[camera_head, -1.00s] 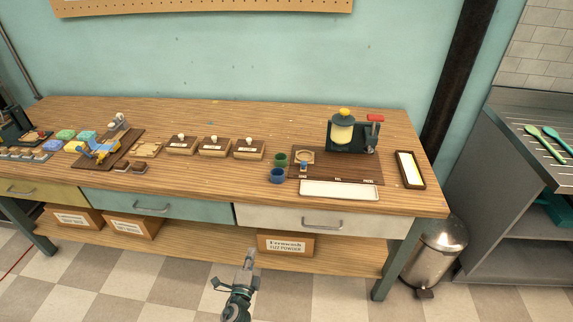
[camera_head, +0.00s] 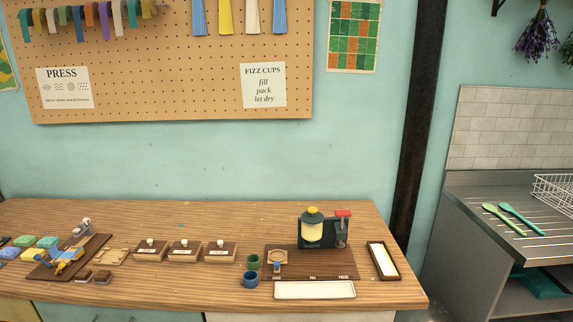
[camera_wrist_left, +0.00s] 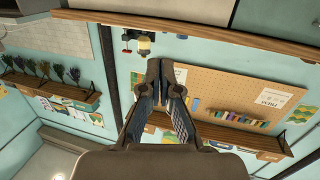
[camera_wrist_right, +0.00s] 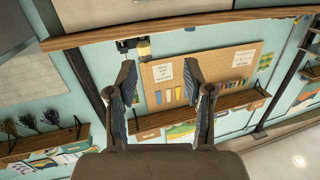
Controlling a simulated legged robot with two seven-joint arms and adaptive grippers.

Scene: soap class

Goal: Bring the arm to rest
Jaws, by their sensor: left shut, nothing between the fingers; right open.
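My left gripper (camera_wrist_left: 166,68) shows in the left wrist view with its fingertips together and nothing between them. My right gripper (camera_wrist_right: 160,76) shows in the right wrist view with its fingers spread apart and empty. Neither gripper nor arm is in the head view. Both wrist views look across the room upside down, with the workbench edge along the top and the pegboard beyond the fingers. Neither gripper touches anything that I can see.
The wooden workbench (camera_head: 200,290) holds a press station (camera_head: 323,230), a blue cup (camera_head: 250,280), a green cup (camera_head: 253,261), a white tray (camera_head: 315,290) and several small wooden boxes (camera_head: 185,251). A metal counter (camera_head: 500,214) stands at the right. The wall above is clear up to the pegboard (camera_head: 170,90).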

